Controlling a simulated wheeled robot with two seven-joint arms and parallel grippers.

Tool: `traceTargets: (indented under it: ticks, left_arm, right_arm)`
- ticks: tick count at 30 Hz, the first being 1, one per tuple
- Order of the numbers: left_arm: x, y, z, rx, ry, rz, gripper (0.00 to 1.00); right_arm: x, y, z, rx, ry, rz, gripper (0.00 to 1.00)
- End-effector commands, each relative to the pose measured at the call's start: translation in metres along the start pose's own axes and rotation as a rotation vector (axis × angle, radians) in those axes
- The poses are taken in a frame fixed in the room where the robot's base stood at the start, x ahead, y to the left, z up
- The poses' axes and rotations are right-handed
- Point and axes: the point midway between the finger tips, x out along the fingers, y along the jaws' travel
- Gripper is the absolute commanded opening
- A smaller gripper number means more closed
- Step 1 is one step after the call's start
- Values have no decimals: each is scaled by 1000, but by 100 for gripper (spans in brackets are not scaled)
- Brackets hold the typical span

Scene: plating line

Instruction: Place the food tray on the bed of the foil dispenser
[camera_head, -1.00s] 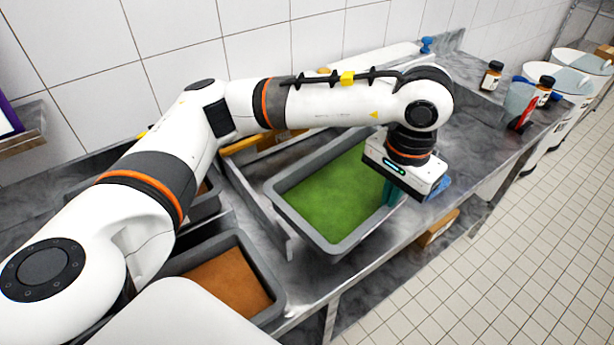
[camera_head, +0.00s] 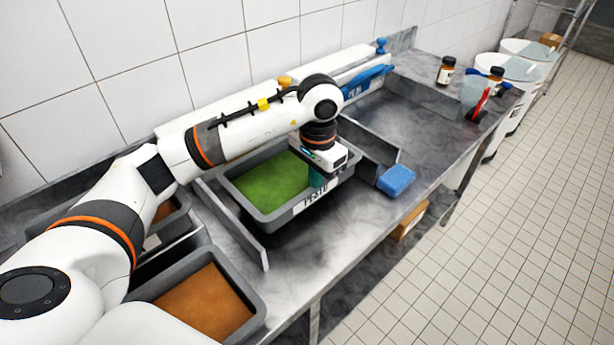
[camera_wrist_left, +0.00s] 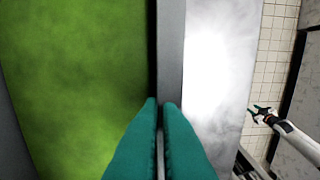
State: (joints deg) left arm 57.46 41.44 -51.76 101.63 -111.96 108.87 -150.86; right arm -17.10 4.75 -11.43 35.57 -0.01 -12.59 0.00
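The food tray (camera_head: 255,209) is grey, filled with green, and has a lettered label on its front side. It stays level between two upright metal side plates, with dark shadow beneath; I cannot tell whether it touches the surface. My left gripper (camera_head: 318,184) is at its right end, green fingers closed on the rim, as the left wrist view (camera_wrist_left: 160,104) shows. A long white unit (camera_head: 338,62) with blue lettered parts, apparently the foil dispenser, runs along the wall behind. My arm hides part of it. My right gripper (camera_wrist_left: 259,113) shows small in the wrist view, fingers apart and empty.
A blue sponge-like block (camera_head: 396,180) lies right of the tray. A grey pan with orange filling (camera_head: 258,304) sits at the front left. Brown jars (camera_head: 445,71) and a clear jug (camera_head: 473,97) stand at the far right. The counter's right half is mostly clear.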

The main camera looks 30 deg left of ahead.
Motion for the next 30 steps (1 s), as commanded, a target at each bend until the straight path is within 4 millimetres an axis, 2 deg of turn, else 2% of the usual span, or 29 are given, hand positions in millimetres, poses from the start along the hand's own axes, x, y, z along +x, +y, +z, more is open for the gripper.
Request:
traceTargets:
  ticks: [3, 6, 16, 28, 30]
  left_arm:
    - [-2, 18, 0, -2, -2, 0, 0]
    - [-1, 25, 0, -1, -2, 0, 0]
    - [32, 26, 0, -1, 0, -1, 0]
    - [39, 26, 1, 0, -3, 1, 0]
    - [38, 25, 0, 1, 0, 0, 12]
  right_arm:
    - [-8, 0, 0, -1, 1, 1, 36]
    - [-9, 1, -1, -1, 2, 2, 36]
    - [-24, 4, 1, 0, 3, 5, 36]
    - [-18, 4, 0, 1, 3, 5, 36]
    - [-20, 4, 0, 1, 3, 5, 36]
